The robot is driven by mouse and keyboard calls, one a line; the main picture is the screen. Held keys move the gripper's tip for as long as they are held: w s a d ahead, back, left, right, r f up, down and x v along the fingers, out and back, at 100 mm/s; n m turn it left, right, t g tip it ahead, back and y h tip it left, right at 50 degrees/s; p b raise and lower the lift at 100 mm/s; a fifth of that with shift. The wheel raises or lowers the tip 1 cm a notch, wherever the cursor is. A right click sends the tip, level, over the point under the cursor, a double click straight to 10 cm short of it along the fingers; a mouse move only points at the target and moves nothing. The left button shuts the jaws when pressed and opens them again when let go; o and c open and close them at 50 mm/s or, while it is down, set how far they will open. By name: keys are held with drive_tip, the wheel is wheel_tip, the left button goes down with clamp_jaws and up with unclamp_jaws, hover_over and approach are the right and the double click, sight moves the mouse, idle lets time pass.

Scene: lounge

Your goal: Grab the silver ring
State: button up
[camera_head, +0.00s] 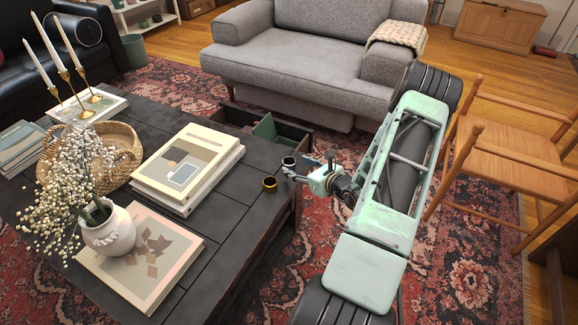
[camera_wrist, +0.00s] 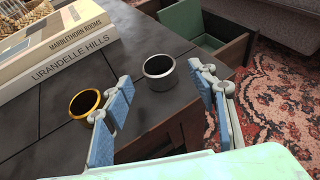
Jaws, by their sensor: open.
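The silver ring (camera_wrist: 159,73) stands on the dark table top near its edge, a wide band with a dark inside. In the head view the silver ring (camera_head: 289,163) shows just beyond my gripper's fingers. My gripper (camera_head: 304,168) is open and empty at the table's edge. In the wrist view my gripper (camera_wrist: 164,100) has its blue-padded fingers spread, with the silver ring ahead between them, apart from both pads. A gold ring (camera_wrist: 85,104) stands to the left, close to the left finger; it also shows in the head view (camera_head: 270,183).
The dark table (camera_head: 217,228) carries stacked books (camera_head: 187,168), a white vase (camera_head: 108,232), a wicker basket (camera_head: 122,158) and candlesticks. An open drawer (camera_head: 295,134) juts out beyond the rings. A wooden chair (camera_head: 505,145) stands to the right and a grey sofa behind.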

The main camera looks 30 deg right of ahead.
sight(285, 160)
drive_tip(key=b+x, duration=0.1)
drive_tip(key=x, duration=0.3)
drive_tip(key=shift+f+b, duration=0.1)
drive_tip(key=shift+b, duration=0.2)
drive_tip(key=shift+w, duration=0.3)
drive_tip(key=shift+c, duration=0.7)
drive_tip(key=c, duration=1.1)
